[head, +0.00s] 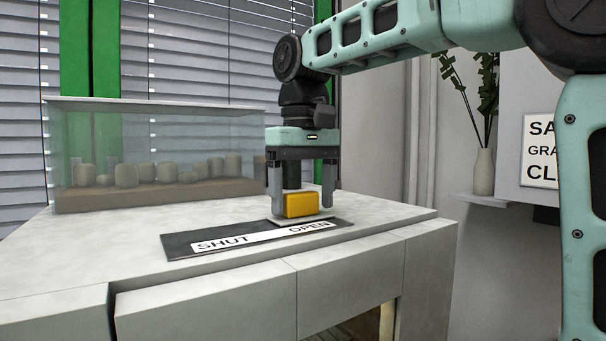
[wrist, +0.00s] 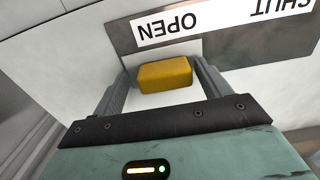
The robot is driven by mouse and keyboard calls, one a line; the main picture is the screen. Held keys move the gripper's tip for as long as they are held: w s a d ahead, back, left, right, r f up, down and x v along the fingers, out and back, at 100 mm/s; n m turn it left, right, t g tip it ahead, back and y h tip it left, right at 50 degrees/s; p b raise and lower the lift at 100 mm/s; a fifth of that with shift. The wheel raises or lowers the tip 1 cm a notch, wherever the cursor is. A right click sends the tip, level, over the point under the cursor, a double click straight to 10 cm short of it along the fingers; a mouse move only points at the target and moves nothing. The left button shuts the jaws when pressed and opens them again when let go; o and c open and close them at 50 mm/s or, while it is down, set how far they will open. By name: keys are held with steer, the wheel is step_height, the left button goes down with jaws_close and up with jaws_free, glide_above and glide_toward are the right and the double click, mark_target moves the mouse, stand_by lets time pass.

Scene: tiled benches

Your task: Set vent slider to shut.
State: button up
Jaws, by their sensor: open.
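The vent slider is a dark plate (head: 180,246) on the bench top with a white label strip reading SHUT at left and OPEN at right. Its yellow knob (head: 302,204) stands at the OPEN end, on a pale base. In the wrist view the yellow knob (wrist: 165,74) lies between the finger tips, beside the word OPEN. My gripper (head: 301,200) points down over the knob, with one finger on each side. The fingers are open, and a gap shows between the knob and at least the right finger. The far side of the knob is hidden.
A glass tank (head: 160,150) with several pale lumps stands at the back left of the bench (head: 90,250). A vase with a plant (head: 484,172) stands on a shelf at right. The bench top left of the plate is clear.

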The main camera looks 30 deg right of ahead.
mark_target(303, 192)
step_height(303, 192, up, 18)
steer(key=p, duration=0.3)
steer(key=shift+f, duration=0.25)
stand_by(0.6)
